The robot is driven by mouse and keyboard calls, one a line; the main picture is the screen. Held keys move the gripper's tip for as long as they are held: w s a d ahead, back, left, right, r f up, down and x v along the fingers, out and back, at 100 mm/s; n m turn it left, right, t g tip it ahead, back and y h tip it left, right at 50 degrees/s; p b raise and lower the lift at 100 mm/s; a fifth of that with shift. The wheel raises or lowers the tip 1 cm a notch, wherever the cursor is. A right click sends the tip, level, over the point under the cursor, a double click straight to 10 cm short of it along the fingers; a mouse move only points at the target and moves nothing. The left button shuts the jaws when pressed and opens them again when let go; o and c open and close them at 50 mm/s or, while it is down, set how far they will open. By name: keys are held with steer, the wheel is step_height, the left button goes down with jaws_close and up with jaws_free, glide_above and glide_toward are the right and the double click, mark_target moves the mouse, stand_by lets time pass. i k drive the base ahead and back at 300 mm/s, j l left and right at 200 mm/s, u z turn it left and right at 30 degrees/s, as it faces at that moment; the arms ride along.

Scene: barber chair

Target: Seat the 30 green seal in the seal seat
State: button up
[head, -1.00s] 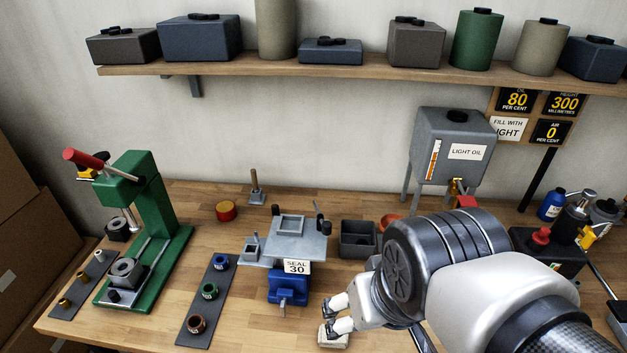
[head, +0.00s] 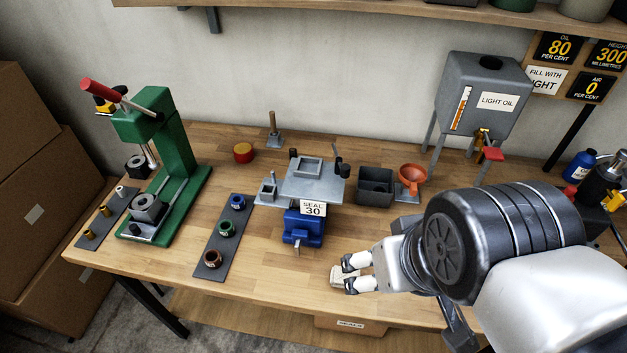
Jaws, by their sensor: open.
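The green seal (head: 227,229) is a small ring standing on a dark strip (head: 222,246), between a blue seal (head: 238,202) and a brown seal (head: 212,258). The plate carries square raised fittings; I cannot tell which part is the seal seat. My gripper (head: 348,275) is open at the front of the bench, right of the vise and well apart from the green seal. A pale block (head: 338,277) shows at its fingertips.
A green press (head: 170,155) stands at the left, beside a strip of small bushings (head: 103,211). A grey bin (head: 375,187), an orange funnel (head: 411,177) and a light oil tank (head: 484,95) stand at the right. Bench between the seal strip and vise is clear.

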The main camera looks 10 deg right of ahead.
mark_target(312, 183)
steer(key=k+j, duration=0.15)
steer(key=j, duration=0.2)
steer(key=k+j, duration=0.15)
steer(key=j, duration=0.2)
steer(key=k+j, duration=0.15)
steer(key=j, duration=0.2)
steer(key=k+j+z, duration=0.1)
steer(key=j, duration=0.25)
steer(key=k+j, duration=0.2)
steer(key=j, duration=0.15)
